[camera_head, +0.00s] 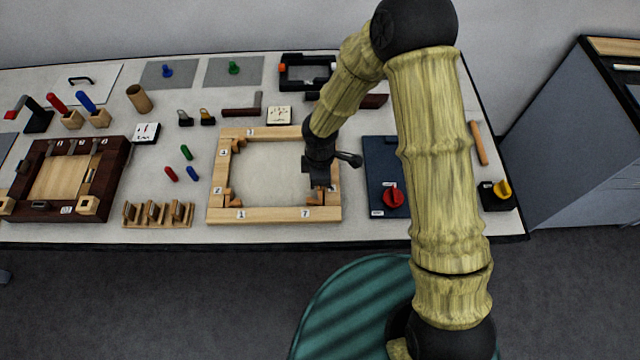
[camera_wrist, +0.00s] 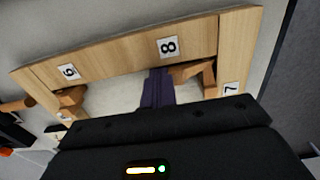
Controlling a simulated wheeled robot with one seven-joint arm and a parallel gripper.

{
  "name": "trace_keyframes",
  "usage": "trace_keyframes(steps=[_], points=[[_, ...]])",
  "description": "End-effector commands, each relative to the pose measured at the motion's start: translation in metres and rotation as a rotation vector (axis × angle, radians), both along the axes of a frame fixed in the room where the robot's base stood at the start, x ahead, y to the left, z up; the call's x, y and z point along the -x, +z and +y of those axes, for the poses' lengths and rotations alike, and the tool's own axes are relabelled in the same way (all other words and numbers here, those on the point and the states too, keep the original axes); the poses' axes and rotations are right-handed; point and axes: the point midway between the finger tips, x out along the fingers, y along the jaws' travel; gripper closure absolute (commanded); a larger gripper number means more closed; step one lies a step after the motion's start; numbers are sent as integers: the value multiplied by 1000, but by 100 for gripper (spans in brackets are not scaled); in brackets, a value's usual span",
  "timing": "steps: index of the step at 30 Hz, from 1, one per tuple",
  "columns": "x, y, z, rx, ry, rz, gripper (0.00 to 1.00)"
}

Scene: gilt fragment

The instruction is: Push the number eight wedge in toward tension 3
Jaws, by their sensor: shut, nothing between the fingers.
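The pale wooden frame (camera_head: 275,214) lies on the table with numbered labels on its bars. In the wrist view the number eight label (camera_wrist: 168,47) is on the bar across the top. The number eight wedge (camera_wrist: 190,71) is a small brown piece along that bar's inner edge, near the corner by label 7 (camera_wrist: 231,89). My gripper (camera_wrist: 157,76) is shut and empty, its dark fingertips just left of the wedge's thin end; I cannot tell whether they touch. In the head view my gripper (camera_head: 320,184) is low inside the frame's right side and hides part of that corner.
Other brown wedges sit at the frame's corners, such as one near label 6 (camera_wrist: 70,97). A dark blue panel with a red knob (camera_head: 393,197) stands right of the frame. A wooden rack (camera_head: 157,221) is to the left. The frame's middle is clear.

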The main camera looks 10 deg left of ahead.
Motion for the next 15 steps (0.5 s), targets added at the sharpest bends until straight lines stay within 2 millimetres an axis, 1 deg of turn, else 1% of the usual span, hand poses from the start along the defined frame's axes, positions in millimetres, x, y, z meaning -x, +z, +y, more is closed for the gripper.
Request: trace_keyframes(steps=[15], points=[[8,-1,-1,1,3,2,100]])
